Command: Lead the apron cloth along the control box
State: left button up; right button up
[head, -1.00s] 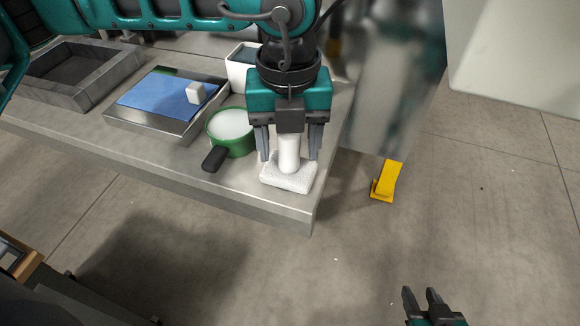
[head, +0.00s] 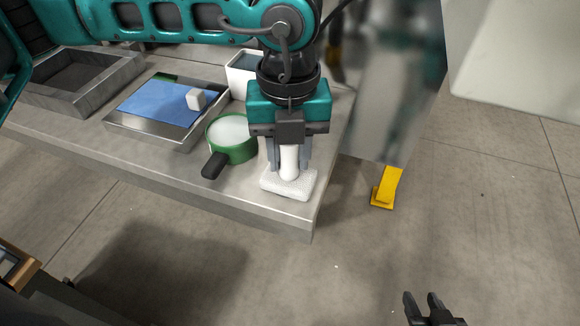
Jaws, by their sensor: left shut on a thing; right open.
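My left gripper (head: 290,167) points down at the front right corner of the bench and is shut on the upright white handle of a white textured pad (head: 290,185). The pad lies flat on the bench top. A blue sheet (head: 160,102), perhaps cloth, lies in a shallow steel tray (head: 150,136) to the left; I cannot tell which item is the apron cloth. A pale box-like body (head: 515,60) at the upper right may be the control box, but no controls show. My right gripper (head: 421,297) is open and empty at the bottom, over the floor.
A green pan (head: 232,145) with a dark handle stands just left of the pad. A small white block (head: 196,99) sits on the blue sheet. Behind are a white bin (head: 241,75) and a grey tray (head: 85,75). A polished tank (head: 390,90) with a yellow foot (head: 386,188) stands right.

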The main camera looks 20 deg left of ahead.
pick_arm(q)
grip_shut()
jog(key=shift+r, duration=0.1)
jog(key=shift+r+p, duration=1.6)
jog(key=shift+r, duration=1.85)
jog(key=shift+r+p, duration=1.25)
jog(key=shift+r, duration=1.3)
jog(key=shift+f, duration=0.1)
